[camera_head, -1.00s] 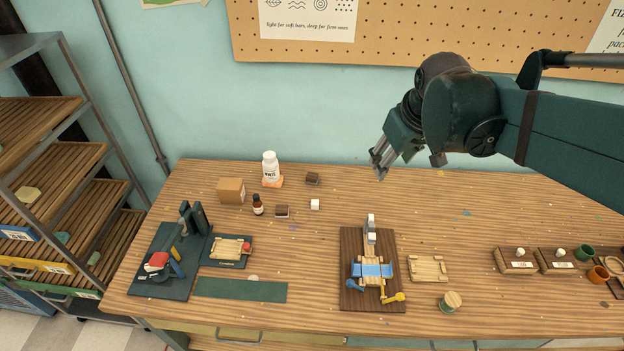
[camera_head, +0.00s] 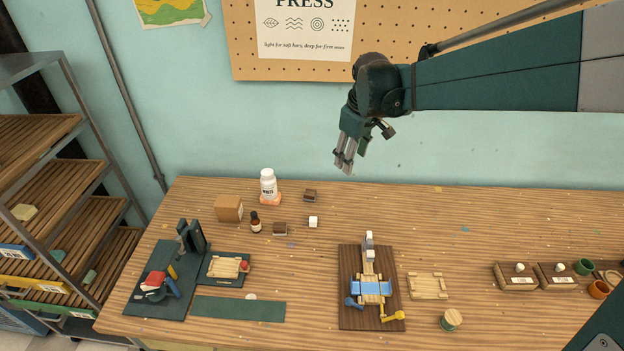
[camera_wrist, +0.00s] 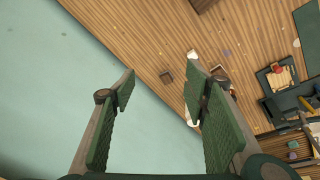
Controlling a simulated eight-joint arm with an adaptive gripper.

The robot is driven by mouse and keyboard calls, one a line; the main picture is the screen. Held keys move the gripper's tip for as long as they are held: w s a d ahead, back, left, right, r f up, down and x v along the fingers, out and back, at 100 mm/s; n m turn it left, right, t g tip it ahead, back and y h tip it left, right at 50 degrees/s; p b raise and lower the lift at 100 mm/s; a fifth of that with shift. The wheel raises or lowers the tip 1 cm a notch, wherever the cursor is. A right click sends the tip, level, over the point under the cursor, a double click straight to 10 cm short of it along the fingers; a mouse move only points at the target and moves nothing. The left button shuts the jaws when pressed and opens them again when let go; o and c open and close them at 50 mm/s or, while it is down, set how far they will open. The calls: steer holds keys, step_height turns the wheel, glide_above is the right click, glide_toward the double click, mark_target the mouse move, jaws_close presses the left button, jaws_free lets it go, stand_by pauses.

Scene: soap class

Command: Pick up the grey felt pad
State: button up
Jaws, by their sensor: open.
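I cannot pick out a grey felt pad with certainty. A small pale disc (camera_head: 251,297) sits at the back edge of the green mat (camera_head: 238,309), too small to identify. A grey block (camera_head: 369,241) stands at the back of the wooden press (camera_head: 371,288). My gripper (camera_head: 344,165) hangs high near the wall, above the back of the bench, well clear of everything. In the wrist view my gripper (camera_wrist: 160,75) has its green-padded fingers wide apart, with nothing between them.
A white bottle (camera_head: 268,186), cardboard box (camera_head: 229,208), dropper bottle (camera_head: 255,223) and white cube (camera_head: 313,222) stand at back left. A dark stamping stand (camera_head: 166,280) is at left. A wooden tray (camera_head: 427,286) lies right of the press.

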steer(key=w+a+f+n+g, duration=0.1)
steer(key=w+a+f+n, duration=0.2)
steer(key=w+a+f, duration=0.6)
steer(key=n+g, duration=0.2)
steer(key=n, duration=0.1)
glide_above(308, 192)
steer(key=shift+h, duration=0.3)
step_height(308, 192, down, 13)
steer(key=shift+w+r, duration=0.15)
steer(key=shift+a+f, duration=0.15)
steer(key=shift+f, duration=0.15)
steer(key=shift+f, duration=1.3)
steer(key=shift+f, duration=2.6)
steer(key=c, duration=1)
